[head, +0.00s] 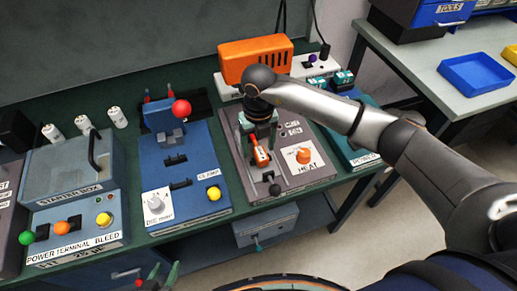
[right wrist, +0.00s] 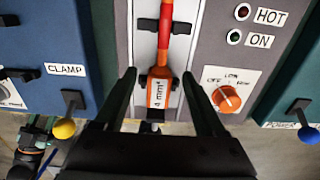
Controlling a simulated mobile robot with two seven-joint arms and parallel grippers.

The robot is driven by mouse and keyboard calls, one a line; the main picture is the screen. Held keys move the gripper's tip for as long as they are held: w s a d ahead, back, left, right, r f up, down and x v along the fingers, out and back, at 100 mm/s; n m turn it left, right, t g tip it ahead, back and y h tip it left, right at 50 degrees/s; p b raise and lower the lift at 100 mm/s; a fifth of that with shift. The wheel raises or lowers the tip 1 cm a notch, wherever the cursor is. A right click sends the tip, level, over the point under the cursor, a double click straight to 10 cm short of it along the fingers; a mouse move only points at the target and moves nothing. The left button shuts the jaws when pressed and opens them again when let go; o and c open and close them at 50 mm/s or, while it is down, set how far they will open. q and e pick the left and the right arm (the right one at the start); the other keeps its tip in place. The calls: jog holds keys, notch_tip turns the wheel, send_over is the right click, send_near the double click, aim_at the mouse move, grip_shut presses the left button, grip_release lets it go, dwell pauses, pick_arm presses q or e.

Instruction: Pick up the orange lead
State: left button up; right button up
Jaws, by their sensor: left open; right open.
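The orange lead (head: 261,156) lies in a pale slot on the grey panel marked HEAT. In the right wrist view its orange body (right wrist: 158,88) bears a "4 mm²" label, and a red part runs up from it. My right gripper (head: 259,128) is over this panel, pointing down. In the right wrist view its open fingers (right wrist: 158,75) stand on either side of the lead, with a gap to it on each side. My left gripper (head: 158,276) is open and empty at the bottom edge of the head view, partly cut off.
An orange slotted box (head: 255,59) stands behind the panel. An orange knob (right wrist: 227,98) is right of the lead. The blue clamp unit (head: 185,180), with a red ball lever (head: 181,110) and yellow knob (head: 213,194), is to the left. A starter box (head: 66,175) stands further left.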

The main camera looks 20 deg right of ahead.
grip_shut()
dwell(0.5)
